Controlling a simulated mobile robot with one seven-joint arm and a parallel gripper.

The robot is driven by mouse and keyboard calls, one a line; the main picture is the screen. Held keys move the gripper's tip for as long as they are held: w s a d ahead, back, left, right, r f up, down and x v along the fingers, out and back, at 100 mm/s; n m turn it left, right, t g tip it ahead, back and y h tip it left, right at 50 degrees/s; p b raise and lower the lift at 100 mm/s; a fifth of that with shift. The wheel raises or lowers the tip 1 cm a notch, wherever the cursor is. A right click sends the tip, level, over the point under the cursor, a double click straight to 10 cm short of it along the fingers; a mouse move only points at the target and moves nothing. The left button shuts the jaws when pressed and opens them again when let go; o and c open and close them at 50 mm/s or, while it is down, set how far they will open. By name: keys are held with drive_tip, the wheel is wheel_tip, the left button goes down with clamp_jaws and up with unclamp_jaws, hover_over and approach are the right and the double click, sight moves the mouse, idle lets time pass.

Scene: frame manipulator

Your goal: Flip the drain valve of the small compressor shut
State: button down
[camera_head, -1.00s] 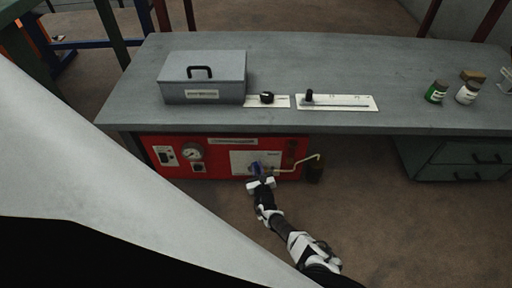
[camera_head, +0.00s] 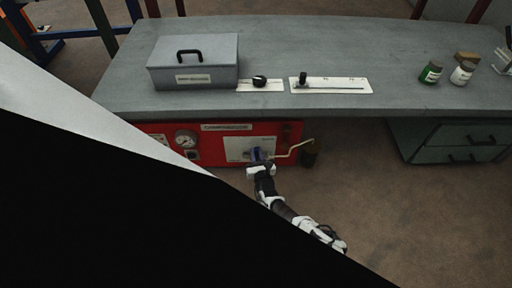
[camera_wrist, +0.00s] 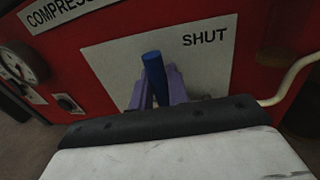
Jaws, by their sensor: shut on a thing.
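The small compressor (camera_head: 210,153) is a red unit under the workbench. Its pale valve plate (camera_head: 235,143) carries the word SHUT at the upper right in the wrist view (camera_wrist: 205,38). The drain valve's blue handle (camera_wrist: 153,66) stands out from the plate, left of that word. My gripper (camera_head: 257,155) is at the plate. In the wrist view its purple fingers (camera_wrist: 157,88) are closed on the blue handle from both sides. The valve's body and pivot are hidden behind the fingers and gripper.
A cream pipe (camera_head: 292,149) runs from the plate to a dark container (camera_head: 311,154) close on the right. The grey workbench (camera_head: 330,50) overhangs above, with a toolbox (camera_head: 195,62) on it. Green drawers (camera_head: 450,143) stand at right. Floor in front is open.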

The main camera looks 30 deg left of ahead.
drive_tip(key=c, duration=1.4)
unclamp_jaws()
drive_tip(key=shift+d, duration=0.1)
drive_tip(key=shift+s+d+p, duration=0.2)
drive_tip(key=shift+d+p, duration=0.15)
drive_tip(key=p+v, duration=0.5)
drive_tip(key=v, duration=0.8)
drive_tip(key=shift+p, duration=0.35)
